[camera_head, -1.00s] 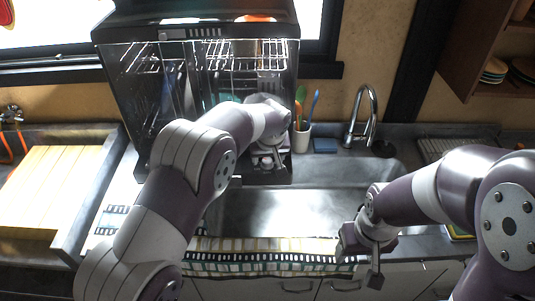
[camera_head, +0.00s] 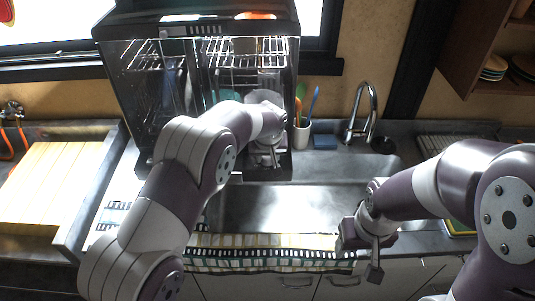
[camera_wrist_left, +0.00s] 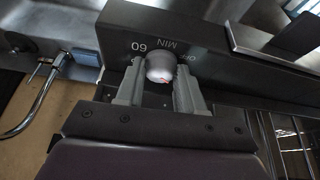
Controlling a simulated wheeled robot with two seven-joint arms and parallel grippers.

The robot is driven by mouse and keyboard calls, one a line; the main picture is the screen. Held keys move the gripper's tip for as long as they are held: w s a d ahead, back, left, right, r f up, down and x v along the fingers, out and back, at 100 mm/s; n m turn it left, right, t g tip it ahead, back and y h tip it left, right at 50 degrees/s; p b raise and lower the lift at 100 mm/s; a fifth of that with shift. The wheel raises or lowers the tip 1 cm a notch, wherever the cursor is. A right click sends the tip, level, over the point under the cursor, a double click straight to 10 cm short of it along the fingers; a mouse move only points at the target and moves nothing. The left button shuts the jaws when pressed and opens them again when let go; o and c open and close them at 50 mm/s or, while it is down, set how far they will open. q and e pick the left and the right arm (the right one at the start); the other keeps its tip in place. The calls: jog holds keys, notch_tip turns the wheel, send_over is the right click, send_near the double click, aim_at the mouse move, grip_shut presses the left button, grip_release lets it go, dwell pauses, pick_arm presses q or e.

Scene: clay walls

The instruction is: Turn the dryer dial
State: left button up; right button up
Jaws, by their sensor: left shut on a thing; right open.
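The dryer (camera_head: 197,30) is a tall black-framed cabinet with clear panels, standing at the left of the sink. Its round silver dial (camera_wrist_left: 160,68), with a small red mark, sits on a dark panel printed "60" and "MIN" in the left wrist view. My left gripper (camera_wrist_left: 158,90) has one finger on each side of the dial and is shut on it. In the head view my left gripper (camera_head: 265,157) is at the dryer's lower right front, and its wrist hides the dial. My right gripper (camera_head: 364,245) is open and empty over the counter's front edge.
Inside the dryer are wire racks and dishes. To its right are a utensil cup (camera_head: 301,134), a blue sponge (camera_head: 325,142) and a faucet (camera_head: 362,112). The sink (camera_head: 290,208) is empty; a patterned towel (camera_head: 270,254) hangs at its front edge.

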pick_arm(q)
jog(key=shift+a+r+m+h+p, duration=0.15)
jog(key=shift+m+h+p, duration=0.35)
jog(key=shift+m, duration=0.5)
jog(key=shift+m+h, duration=0.3)
jog(key=shift+m, duration=0.5)
jog(key=shift+w+f+m+h+b, duration=0.1)
jog(key=shift+m+h+b, duration=0.1)
jog(key=shift+m, duration=0.35)
jog(key=shift+f+m+h+b, duration=0.1)
jog(key=shift+m+h, duration=0.1)
jog(key=shift+m, duration=0.35)
jog(key=shift+m+g+h+b, duration=0.35)
jog(key=shift+m+b, duration=0.35)
jog(key=shift+m, duration=0.4)
jog(key=shift+r, duration=0.1)
jog(key=o, duration=1)
